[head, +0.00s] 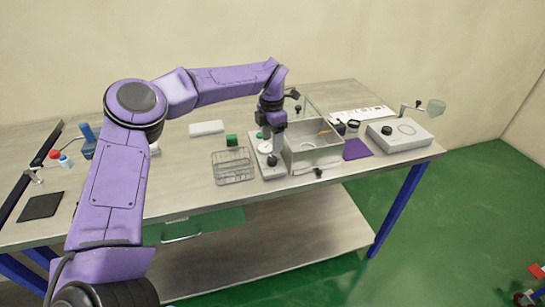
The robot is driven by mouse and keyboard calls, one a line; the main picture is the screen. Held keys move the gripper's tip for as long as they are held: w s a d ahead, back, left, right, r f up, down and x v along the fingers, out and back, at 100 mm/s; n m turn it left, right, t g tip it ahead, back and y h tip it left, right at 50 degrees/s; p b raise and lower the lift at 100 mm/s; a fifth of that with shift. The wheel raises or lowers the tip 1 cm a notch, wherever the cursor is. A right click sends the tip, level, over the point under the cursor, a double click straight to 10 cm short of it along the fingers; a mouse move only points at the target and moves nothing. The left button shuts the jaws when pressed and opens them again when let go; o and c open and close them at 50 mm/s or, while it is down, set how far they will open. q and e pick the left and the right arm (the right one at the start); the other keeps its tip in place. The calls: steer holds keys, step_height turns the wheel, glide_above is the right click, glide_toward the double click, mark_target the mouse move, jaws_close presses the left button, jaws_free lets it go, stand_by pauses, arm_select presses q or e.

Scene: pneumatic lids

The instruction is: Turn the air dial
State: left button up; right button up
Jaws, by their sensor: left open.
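A small pale unit (272,172) stands near the middle of the table, with a round white face and a dark knob (272,160) on it. I take this knob to be the air dial, but it is too small to be sure. My left gripper (270,140) points down just above this unit, partly covering it. It is open. I cannot tell whether its fingers touch the knob. A clear-walled box (314,158) stands right beside the unit. My right gripper is not in view.
The front table strip left of the rack is clear.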

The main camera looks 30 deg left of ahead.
mark_target(272, 157)
arm_select(q)
step_height(272, 157, down, 7)
steer(key=shift+f+p, duration=0.1)
steer(key=shift+p, duration=0.6)
steer(key=shift+d, duration=0.1)
steer(key=shift+s, duration=0.1)
steer(key=c, duration=1)
steer(key=shift+c, duration=0.2)
